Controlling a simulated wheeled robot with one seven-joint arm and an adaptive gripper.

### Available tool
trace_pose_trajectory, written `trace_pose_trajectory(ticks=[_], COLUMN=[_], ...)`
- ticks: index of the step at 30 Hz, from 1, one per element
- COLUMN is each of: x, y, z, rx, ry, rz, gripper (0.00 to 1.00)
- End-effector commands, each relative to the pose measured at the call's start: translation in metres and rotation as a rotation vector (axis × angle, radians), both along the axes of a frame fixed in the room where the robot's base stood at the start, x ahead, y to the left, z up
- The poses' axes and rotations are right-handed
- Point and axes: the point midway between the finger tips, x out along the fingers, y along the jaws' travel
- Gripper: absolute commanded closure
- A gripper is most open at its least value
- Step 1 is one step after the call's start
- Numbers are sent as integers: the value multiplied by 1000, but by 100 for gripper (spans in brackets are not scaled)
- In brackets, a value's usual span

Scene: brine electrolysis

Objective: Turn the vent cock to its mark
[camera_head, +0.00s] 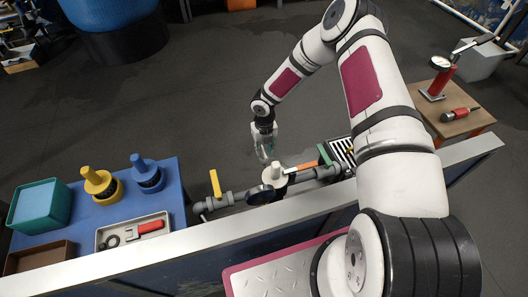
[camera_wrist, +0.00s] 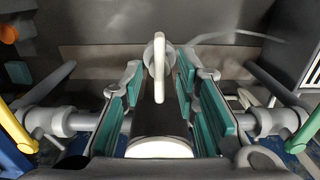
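A pale upright fitting (camera_head: 277,172) stands on the grey pipe (camera_head: 236,199); I take it as the vent cock, though its label and mark cannot be made out. My gripper (camera_head: 264,157) points down, close above and behind the fitting. In the wrist view my gripper (camera_wrist: 157,85) has its teal-padded fingers apart, one on each side of the lever. I see no clear contact.
Along the pipe are a yellow handle (camera_head: 215,183), an orange handle (camera_head: 300,167), a green handle (camera_head: 324,154) and a dark round gauge-like disc (camera_head: 261,194). A pale ledge (camera_head: 130,255) runs in front. A blue table (camera_head: 173,190) is left, a wooden table (camera_head: 462,98) right.

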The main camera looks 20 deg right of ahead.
Motion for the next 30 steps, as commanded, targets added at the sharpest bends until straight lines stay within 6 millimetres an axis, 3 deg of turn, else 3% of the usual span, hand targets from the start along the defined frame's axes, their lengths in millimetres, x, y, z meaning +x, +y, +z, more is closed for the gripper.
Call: trace_pose_trajectory(ticks=[11, 12, 15, 16, 30], x=[0, 0, 0, 0, 0], y=[0, 0, 0, 0, 1], z=[-7, -7, -7, -7, -6], rx=[0, 1, 0, 1, 1], ry=[0, 0, 0, 0, -1], rz=[0, 0, 0, 0, -50], gripper=[72, 74, 97, 100, 100])
